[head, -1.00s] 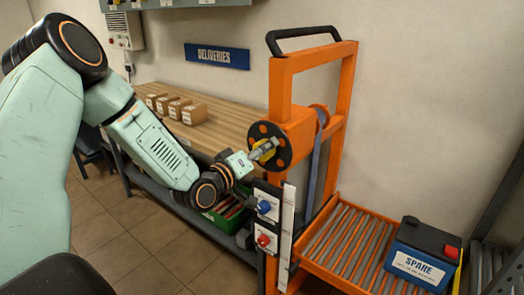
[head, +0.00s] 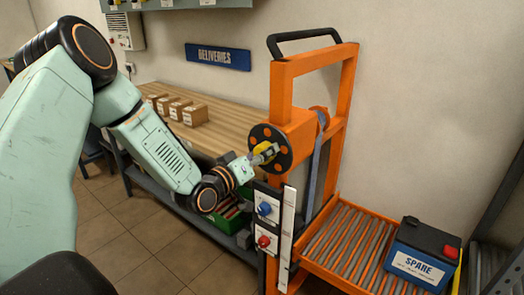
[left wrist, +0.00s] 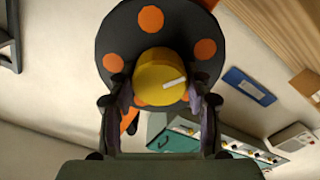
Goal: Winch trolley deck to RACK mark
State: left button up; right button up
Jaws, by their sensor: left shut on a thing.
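The orange winch trolley (head: 282,88) stands right of the bench. Its black winch wheel with orange spots (head: 281,136) has a yellow hub knob (head: 262,148). My left gripper (head: 262,155) is shut on this knob. In the left wrist view the yellow knob (left wrist: 160,75) with a white line sits between the fingers of the gripper (left wrist: 160,95). The trolley's roller deck (head: 336,240) is low at the right and carries a dark blue battery marked SPARE (head: 419,254). A white scale strip (head: 286,240) runs beside the mast. A RACK mark cannot be read. My right gripper is not in view.
A blue knob (head: 264,208) and a red knob (head: 263,241) sit on the panel below the wheel. The wooden bench (head: 225,117) holds several small boxes (head: 195,115). A dark rack (head: 500,215) stands at the right edge. Tiled floor (head: 140,250) is clear.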

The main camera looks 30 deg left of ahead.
pick_arm(q)
jog(key=m, duration=0.1)
jog(key=m+p, duration=0.1)
jog(key=m, duration=0.1)
jog(key=m+p, duration=0.1)
jog(key=shift+r+m, duration=0.25)
jog(key=shift+m, duration=0.15)
jog(key=shift+m+p, duration=1.25)
jog(key=shift+m, duration=0.95)
jog(key=o, duration=1.1)
jog(key=shift+w+d+f, duration=0.1)
jog(key=shift+f, duration=0.05)
jog(key=shift+o, duration=0.2)
jog(key=s, duration=0.7)
jog(key=shift+s+a, duration=0.25)
jog(key=shift+a, duration=0.05)
